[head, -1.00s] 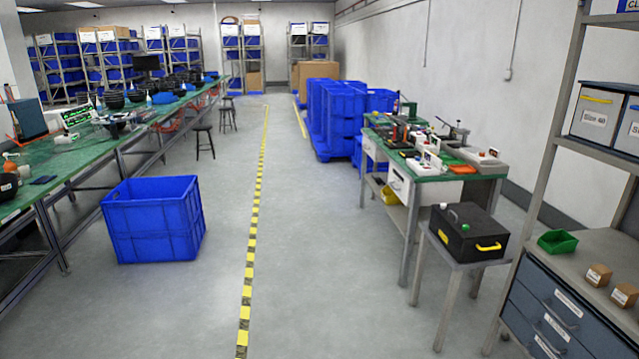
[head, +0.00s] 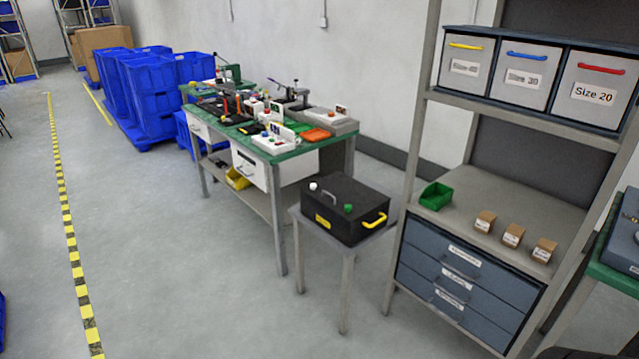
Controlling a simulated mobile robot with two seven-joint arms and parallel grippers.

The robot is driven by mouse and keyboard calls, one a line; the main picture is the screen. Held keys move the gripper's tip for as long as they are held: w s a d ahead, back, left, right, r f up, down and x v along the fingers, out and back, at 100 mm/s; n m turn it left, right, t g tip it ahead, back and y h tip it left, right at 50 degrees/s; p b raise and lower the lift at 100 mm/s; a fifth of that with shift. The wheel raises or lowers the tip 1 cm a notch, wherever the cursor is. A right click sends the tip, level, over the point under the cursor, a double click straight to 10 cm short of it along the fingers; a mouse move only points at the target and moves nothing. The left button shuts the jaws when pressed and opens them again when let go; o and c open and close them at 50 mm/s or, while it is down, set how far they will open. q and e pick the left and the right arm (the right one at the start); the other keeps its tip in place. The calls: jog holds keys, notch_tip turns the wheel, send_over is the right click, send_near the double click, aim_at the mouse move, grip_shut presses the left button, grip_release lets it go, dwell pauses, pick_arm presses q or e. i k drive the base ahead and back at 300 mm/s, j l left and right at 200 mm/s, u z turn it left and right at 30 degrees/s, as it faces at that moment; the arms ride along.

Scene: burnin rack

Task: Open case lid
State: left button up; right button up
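A black case (head: 343,210) with its lid shut sits on a small grey stand (head: 322,240). It has a yellow handle on its right side, a yellow label on its front, a grey handle on top, and a white and a green knob on the lid. Neither of my grippers shows in the head view.
A green-topped workbench (head: 283,153) with tools and small boxes stands left of the case. A shelf rack on the right holds size-labelled bins (head: 595,85), a green tray (head: 436,196), small brown boxes (head: 513,235) and blue drawers (head: 460,283). The floor (head: 170,250) in front is clear.

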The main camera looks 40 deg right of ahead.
aim_at(337, 190)
jog(key=i+z, duration=0.35)
jog(key=i, duration=0.25)
jog(key=i+j+z, duration=0.2)
jog(key=i+z, duration=0.15)
jog(key=i, duration=0.2)
jog(key=i+z, duration=0.35)
jog(key=i+j+z, duration=0.15)
jog(key=z, duration=0.2)
jog(key=i+j+z, duration=0.85)
